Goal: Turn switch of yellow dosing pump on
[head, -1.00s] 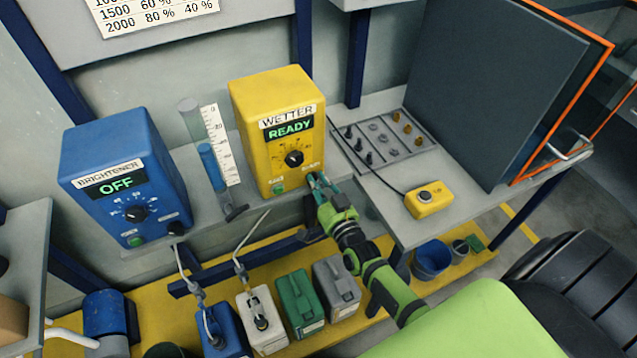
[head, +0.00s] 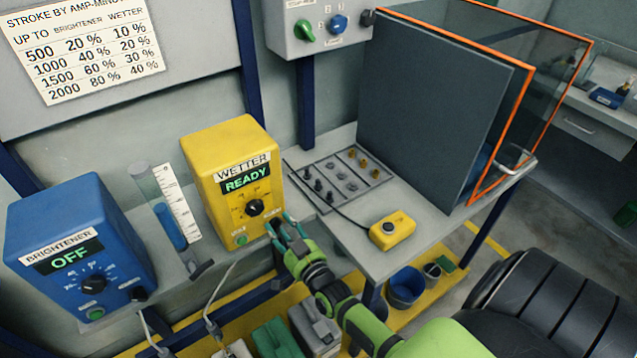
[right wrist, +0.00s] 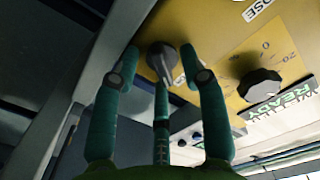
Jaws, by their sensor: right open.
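The yellow dosing pump (head: 212,160), labelled WETTER, stands on the shelf with its green display reading READY. A black dial (head: 255,207) and a green button (head: 241,239) are on its front. In the right wrist view, a round grey switch (right wrist: 160,56) on the yellow face lies just beyond and between the open fingers (right wrist: 160,78). Whether a finger touches it I cannot tell. The pump's dial (right wrist: 258,84) is to the right. My left gripper is out of view.
A blue BRIGHTENER pump (head: 75,240) reading OFF stands at left, with a measuring cylinder (head: 170,225) between the pumps. Right of the gripper are a fittings tray (head: 337,180) and a yellow button box (head: 391,230) on a table. Canisters (head: 275,338) stand below.

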